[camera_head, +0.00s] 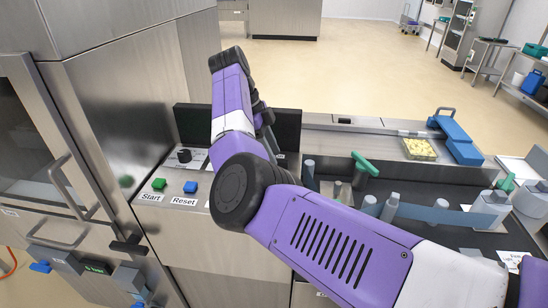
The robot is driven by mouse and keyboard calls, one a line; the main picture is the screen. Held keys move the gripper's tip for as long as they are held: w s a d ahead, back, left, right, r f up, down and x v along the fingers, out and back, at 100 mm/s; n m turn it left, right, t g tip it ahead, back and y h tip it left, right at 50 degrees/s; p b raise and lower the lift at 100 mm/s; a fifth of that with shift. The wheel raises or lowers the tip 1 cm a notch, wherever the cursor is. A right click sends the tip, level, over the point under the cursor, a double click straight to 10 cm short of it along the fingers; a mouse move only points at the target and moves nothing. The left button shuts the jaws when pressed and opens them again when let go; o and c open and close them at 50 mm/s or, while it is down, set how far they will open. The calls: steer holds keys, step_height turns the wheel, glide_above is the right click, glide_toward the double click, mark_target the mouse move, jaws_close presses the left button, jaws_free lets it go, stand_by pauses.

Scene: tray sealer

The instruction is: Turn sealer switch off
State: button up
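The sealer's steel control panel (172,213) is left of centre. A black rotary knob (184,156) sits on it beside a small white label; it looks like a switch, but its setting is too small to read. In front of it are a green button (159,184) labelled Start and a blue button (190,187) labelled Reset. My purple arm crosses the picture and covers the panel's right part. My gripper is mostly hidden behind my forearm; only dark parts (263,114) show there. Its fingertips and whether they touch anything cannot be seen.
A black upright plate (190,122) stands behind the knob. A steel cabinet (115,110) with handles rises close on the left. Open floor lies beyond.

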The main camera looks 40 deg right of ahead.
steer(key=v, duration=0.5)
steer(key=shift+w+a+r, duration=0.1)
steer(key=shift+r, duration=0.3)
